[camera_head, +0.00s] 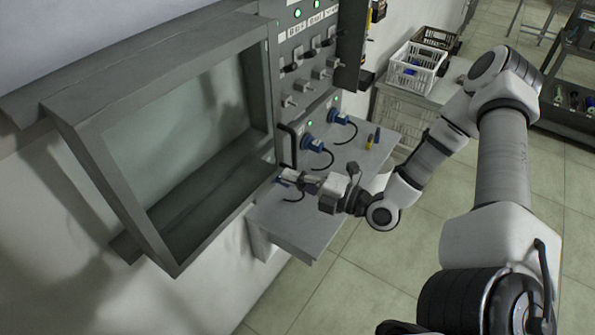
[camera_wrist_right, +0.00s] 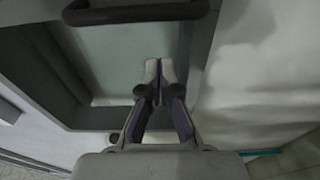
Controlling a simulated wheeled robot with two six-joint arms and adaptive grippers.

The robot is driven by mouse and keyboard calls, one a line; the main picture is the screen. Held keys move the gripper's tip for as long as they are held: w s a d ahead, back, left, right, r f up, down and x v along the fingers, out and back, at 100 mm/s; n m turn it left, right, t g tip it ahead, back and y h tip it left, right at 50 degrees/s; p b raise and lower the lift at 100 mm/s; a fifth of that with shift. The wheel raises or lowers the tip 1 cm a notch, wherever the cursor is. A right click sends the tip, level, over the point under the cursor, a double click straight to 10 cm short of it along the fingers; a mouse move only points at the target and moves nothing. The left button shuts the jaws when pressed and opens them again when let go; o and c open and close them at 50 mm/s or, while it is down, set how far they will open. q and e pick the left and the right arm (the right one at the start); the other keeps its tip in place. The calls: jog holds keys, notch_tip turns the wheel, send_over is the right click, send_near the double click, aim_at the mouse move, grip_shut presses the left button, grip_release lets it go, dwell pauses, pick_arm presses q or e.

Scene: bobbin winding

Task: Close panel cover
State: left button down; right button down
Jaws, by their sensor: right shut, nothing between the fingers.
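The panel cover (camera_head: 112,190) is a large grey frame with a glass pane on the left in the head view. Its near lower corner stands off the wall; I cannot tell exactly how far open it is. A black bar handle (camera_head: 291,146) shows near its right edge. In the wrist view the handle (camera_wrist_right: 135,12) crosses the top, and the pane (camera_wrist_right: 120,60) lies behind my fingers. My right gripper (camera_head: 287,181) is shut and empty, below the handle and apart from it. It also shows in the wrist view (camera_wrist_right: 158,66). My left gripper is not in view.
A control panel (camera_head: 303,75) with lights and switches stands right of the cover. Below it is a grey shelf (camera_head: 320,225) with blue connectors (camera_head: 312,144) and small tools. Crates (camera_head: 415,68) stand on a cabinet behind. The tiled floor in front is clear.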

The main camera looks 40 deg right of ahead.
jog(key=shift+w+a, duration=1)
jog(key=shift+w+d+r+p, duration=0.2)
jog(key=shift+d+r+p, duration=0.3)
jog(key=shift+d+p, duration=0.25)
jog(key=d, duration=0.1)
jog(key=d+p, duration=0.1)
jog(key=shift+w+d+f, duration=0.1)
jog(key=shift+d+f, duration=0.25)
jog(key=shift+f, duration=0.05)
jog(key=shift+d, duration=0.1)
